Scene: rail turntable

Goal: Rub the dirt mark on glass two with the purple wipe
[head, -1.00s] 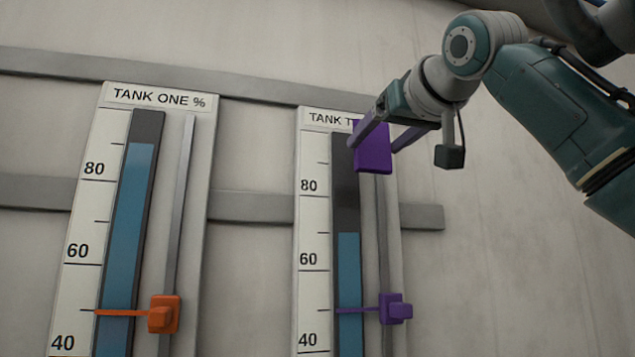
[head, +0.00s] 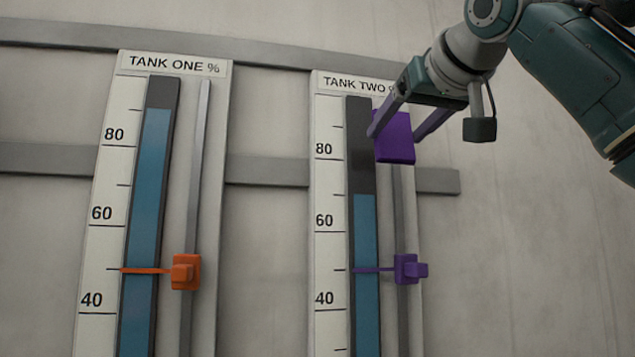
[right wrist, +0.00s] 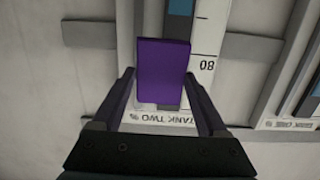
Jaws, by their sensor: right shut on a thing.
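My right gripper (head: 395,136) is shut on the purple wipe (head: 395,142), a flat block held upright between its two fingers. In the right wrist view the wipe (right wrist: 162,72) sits between the fingertips, over part of the tank two gauge. Glass two (head: 364,240) is a dark upright tube, blue in its lower part and dark above. In the head view the wipe appears at the right edge of the tube's upper part, below the TANK TWO label (head: 358,84). I cannot tell whether it touches the glass. I cannot make out a dirt mark. My left gripper is not in view.
The tank two purple pointer slider (head: 407,269) sits on its rail below the wipe. The tank one gauge (head: 145,220), with an orange slider (head: 186,272), stands to the left. Grey horizontal rails (head: 270,170) run along the wall. The wall at right is bare.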

